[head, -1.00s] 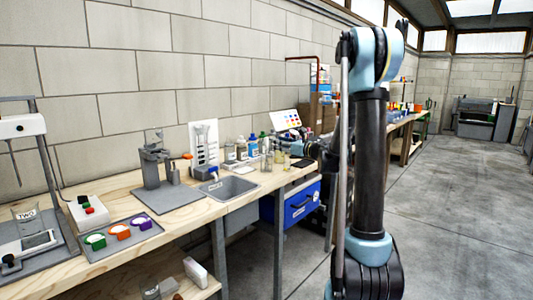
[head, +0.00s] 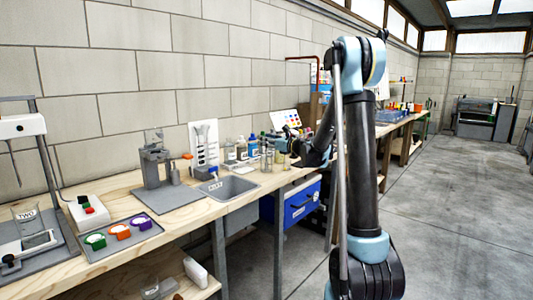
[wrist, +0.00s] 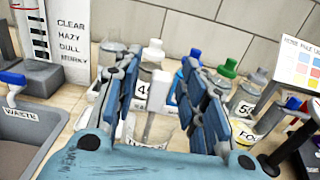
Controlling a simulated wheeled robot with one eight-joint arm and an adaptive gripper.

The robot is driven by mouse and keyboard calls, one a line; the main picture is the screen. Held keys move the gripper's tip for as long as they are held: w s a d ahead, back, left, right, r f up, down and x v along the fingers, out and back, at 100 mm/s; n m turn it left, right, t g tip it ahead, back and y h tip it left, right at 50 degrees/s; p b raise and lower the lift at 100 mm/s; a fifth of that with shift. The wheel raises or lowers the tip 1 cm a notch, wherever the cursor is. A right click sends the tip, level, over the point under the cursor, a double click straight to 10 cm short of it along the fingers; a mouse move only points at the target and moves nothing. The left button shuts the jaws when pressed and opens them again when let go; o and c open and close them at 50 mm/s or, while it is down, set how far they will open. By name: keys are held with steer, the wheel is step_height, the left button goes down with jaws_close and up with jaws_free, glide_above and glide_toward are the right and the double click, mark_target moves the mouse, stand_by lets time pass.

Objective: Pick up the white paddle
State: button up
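A white upright flat piece (wrist: 158,92), which looks like the white paddle, shows between my gripper's fingers in the wrist view. Its lower part is near a labelled clear glass beaker (wrist: 172,135); I cannot tell whether it stands inside it. My gripper (wrist: 160,58) is open, with one finger on each side of the white piece and no visible contact. In the head view my gripper (head: 285,146) is low over the far part of the bench, among the glassware, and the paddle cannot be made out there.
Capped bottles (wrist: 222,80) stand close behind the fingers. A grey waste sink (wrist: 30,140) with a blue tap is at left, and a colour chart (wrist: 300,65) at right. In the head view, the wooden bench (head: 190,212) runs along the block wall.

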jaws_close()
steer(key=shift+r, duration=0.1)
